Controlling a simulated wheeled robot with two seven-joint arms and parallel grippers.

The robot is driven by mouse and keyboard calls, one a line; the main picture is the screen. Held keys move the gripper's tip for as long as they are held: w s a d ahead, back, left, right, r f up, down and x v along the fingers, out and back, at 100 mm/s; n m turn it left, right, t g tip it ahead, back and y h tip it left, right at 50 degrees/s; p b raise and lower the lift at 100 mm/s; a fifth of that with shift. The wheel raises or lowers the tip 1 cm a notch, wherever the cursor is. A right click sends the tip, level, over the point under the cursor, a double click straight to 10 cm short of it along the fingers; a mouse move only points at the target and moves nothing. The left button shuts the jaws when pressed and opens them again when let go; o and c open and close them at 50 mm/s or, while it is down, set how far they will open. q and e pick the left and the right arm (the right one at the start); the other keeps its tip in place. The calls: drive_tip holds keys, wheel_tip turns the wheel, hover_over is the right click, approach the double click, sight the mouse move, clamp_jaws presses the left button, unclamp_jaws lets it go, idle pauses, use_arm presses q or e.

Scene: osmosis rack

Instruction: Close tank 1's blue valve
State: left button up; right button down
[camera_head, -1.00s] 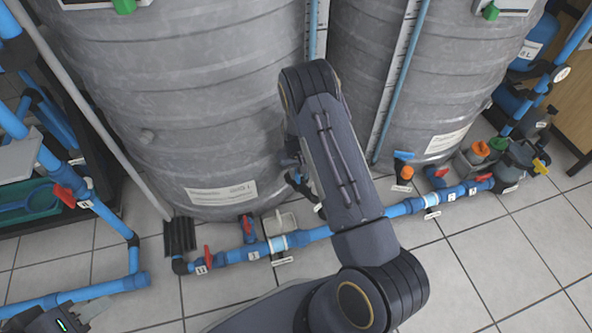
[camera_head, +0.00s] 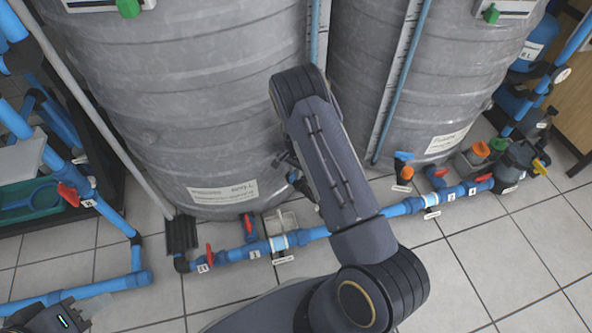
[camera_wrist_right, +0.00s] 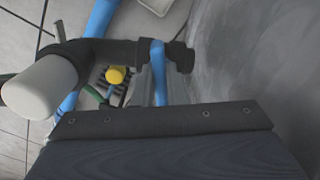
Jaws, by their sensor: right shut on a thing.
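The left grey tank (camera_head: 190,105) stands behind my right arm. In the right wrist view, a blue valve handle (camera_wrist_right: 158,72) stands upright close to the tank wall (camera_wrist_right: 245,50). In the head view, my right gripper (camera_head: 290,166) is small and dark against the lower tank, and the handle is hidden there. My left gripper (camera_head: 70,312) is at the lower left corner, partly cut off and away from the tank; its jaw state is unclear.
A blue pipe (camera_head: 318,233) with red-handled valves runs along the floor in front of the tanks. A second grey tank (camera_head: 460,70) stands at the right. A grey pole (camera_head: 105,140) leans at the left. Tiled floor (camera_head: 490,270) is free at the front right.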

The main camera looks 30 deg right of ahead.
drive_tip(key=shift+m, duration=1.2)
drive_tip(key=c, duration=1.5)
unclamp_jaws()
drive_tip(key=shift+o, duration=0.2)
wheel_tip(320, 180, up, 7)
drive_tip(key=p, duration=0.3)
drive_tip(key=shift+w, duration=0.1)
drive_tip(key=shift+r, duration=0.4)
